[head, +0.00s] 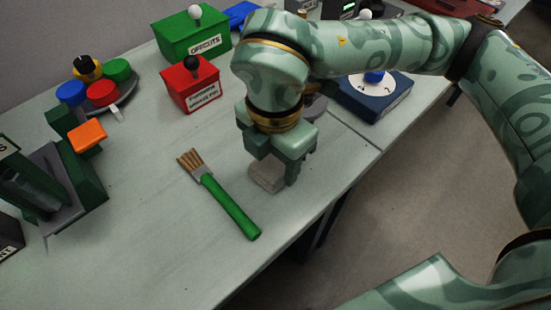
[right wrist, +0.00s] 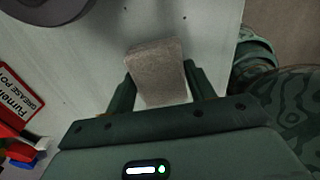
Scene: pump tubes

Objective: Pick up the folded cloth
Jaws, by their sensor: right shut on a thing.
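The folded cloth (head: 266,177) is a small grey-brown block low over the pale table, right of the green-handled brush in the head view. My right gripper (head: 272,172) comes down on it from above and is shut on it. In the right wrist view the cloth (right wrist: 158,72) sits between the two dark fingers of my right gripper (right wrist: 160,92), sticking out past their tips. I cannot tell whether the cloth touches the table. My left gripper is not in view.
A green-handled brush (head: 230,205) lies just left of the cloth. A red box (head: 191,88) and a green box (head: 192,36) stand behind. A dark blue dial box (head: 374,98) is at the right.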

